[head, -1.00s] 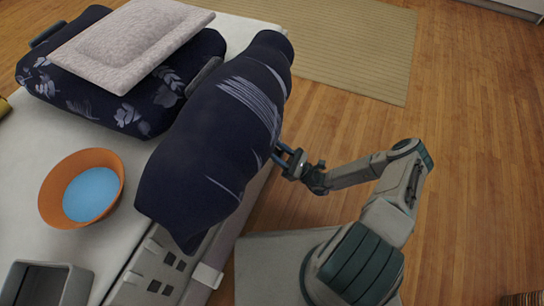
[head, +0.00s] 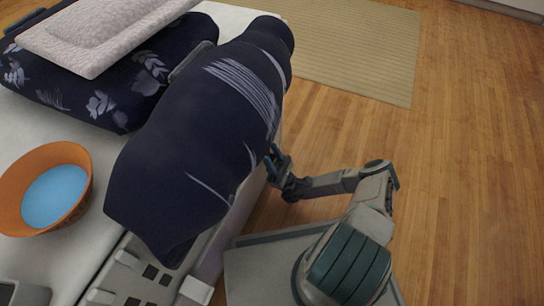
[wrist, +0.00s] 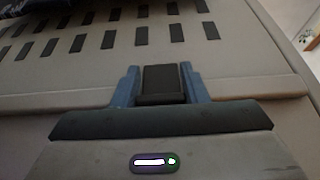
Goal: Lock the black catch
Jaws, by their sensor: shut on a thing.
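In the wrist view, the black catch (wrist: 164,84) is a small dark block at the rim line of a grey slotted case (wrist: 100,62). My gripper (wrist: 163,76) has its two blue fingers on either side of the catch and is shut on it. In the head view, my gripper (head: 275,160) reaches to the right side of the case (head: 188,262), beside a dark navy bundle (head: 200,140) that lies over it. The catch is hidden there. I cannot tell whether the catch is locked.
An orange bowl (head: 82,172) with a blue inside stands at the left on the pale surface (head: 75,135). Behind it, a light cushion (head: 110,30) lies on a dark patterned bag (head: 130,85). The wooden floor at the right is clear, with a beige rug (head: 350,50) beyond.

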